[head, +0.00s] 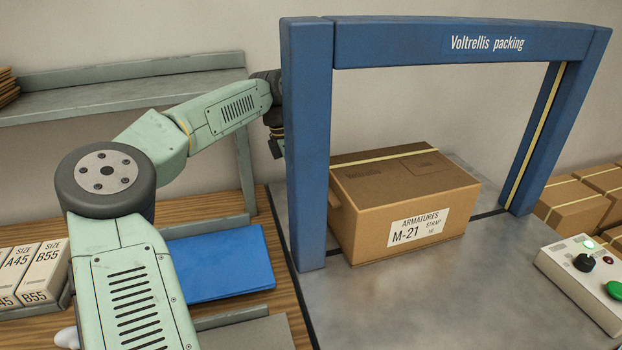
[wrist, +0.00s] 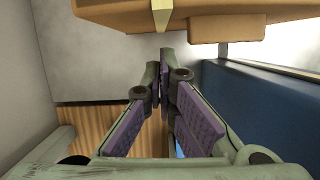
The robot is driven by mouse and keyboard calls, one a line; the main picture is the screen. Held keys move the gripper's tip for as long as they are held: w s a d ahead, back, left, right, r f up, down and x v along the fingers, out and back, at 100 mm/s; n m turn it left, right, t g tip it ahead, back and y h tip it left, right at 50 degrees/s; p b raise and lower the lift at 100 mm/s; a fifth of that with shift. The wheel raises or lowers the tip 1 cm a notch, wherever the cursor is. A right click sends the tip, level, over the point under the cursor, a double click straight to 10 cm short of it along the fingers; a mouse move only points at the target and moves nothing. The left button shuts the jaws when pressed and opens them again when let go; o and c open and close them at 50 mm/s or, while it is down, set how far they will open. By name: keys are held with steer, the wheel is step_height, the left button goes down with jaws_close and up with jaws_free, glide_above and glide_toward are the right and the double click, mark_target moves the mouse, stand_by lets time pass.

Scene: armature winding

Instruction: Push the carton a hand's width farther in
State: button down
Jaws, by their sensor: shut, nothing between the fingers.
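The brown carton (head: 385,205), labelled "ARMATURES M-21 STRAP", stands upright under the blue strapping arch (head: 307,150). A yellow strap (head: 385,161) runs across its top. The carton also fills the top of the wrist view (wrist: 190,14), with its strap visible. My gripper (wrist: 165,72) is shut and empty, its purple-padded fingers together. A small gap shows in the picture between the fingertips and the carton.
The grey metal table (head: 430,300) is clear in front of the carton. A control box (head: 590,275) with a green button stands at right. A blue folder (head: 215,265) and labelled boxes (head: 30,270) lie at left. The arch post (wrist: 265,110) is close beside my fingers.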

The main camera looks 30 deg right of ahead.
steer(key=p+x, duration=0.2)
steer(key=x, duration=0.5)
steer(key=shift+d+f, duration=0.1)
steer(key=shift+f, duration=0.2)
steer(key=shift+s+d, duration=0.3)
steer(key=shift+d, duration=0.6)
